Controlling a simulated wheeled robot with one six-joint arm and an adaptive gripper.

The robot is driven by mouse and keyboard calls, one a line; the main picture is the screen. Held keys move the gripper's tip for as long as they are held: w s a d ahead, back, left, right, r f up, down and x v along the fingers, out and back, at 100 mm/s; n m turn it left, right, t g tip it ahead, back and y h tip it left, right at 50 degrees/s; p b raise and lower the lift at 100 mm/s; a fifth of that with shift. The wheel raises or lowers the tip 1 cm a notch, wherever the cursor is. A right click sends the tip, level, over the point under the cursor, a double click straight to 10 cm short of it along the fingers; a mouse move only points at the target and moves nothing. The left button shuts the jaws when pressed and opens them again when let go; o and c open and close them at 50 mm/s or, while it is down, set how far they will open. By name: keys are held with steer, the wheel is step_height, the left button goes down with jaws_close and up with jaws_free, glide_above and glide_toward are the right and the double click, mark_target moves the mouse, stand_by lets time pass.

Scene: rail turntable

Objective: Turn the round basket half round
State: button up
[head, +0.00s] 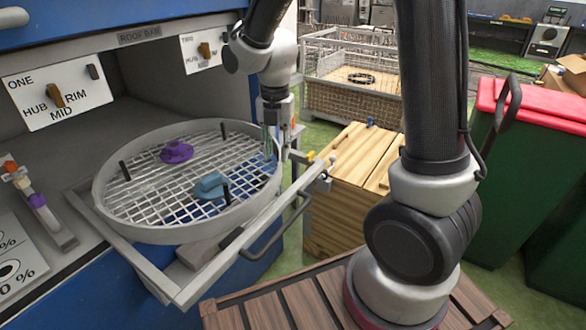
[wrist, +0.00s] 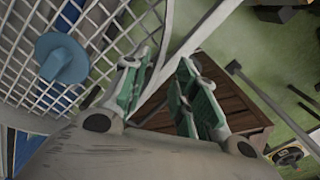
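The round basket (head: 180,232), with a pale rim and white wire mesh floor, sits in a grey pull-out frame (head: 150,278). Black upright pegs (head: 125,170) stand near its rim. A purple knobbed piece (head: 176,153) and a blue knobbed piece (head: 209,186) lie on the mesh. My gripper (head: 274,140) points down at the basket's far right rim. In the wrist view, my gripper (wrist: 164,88) has its green-padded fingers apart. The basket rim (wrist: 164,35) passes close to the left finger; I cannot tell whether they touch. The blue piece (wrist: 62,60) shows at left.
A dial panel marked ONE (head: 55,95) and a second panel (head: 203,50) are on the blue machine. A handle (head: 265,240) runs along the frame's front. A wooden box (head: 350,180), wire crate (head: 350,75) and green bin with red lid (head: 535,105) stand right.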

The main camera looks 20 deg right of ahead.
mark_target(278, 168)
step_height(278, 168, down, 8)
steer(key=shift+d+r, duration=0.1)
steer(key=shift+r, duration=0.05)
stand_by(0.3)
jaws_close()
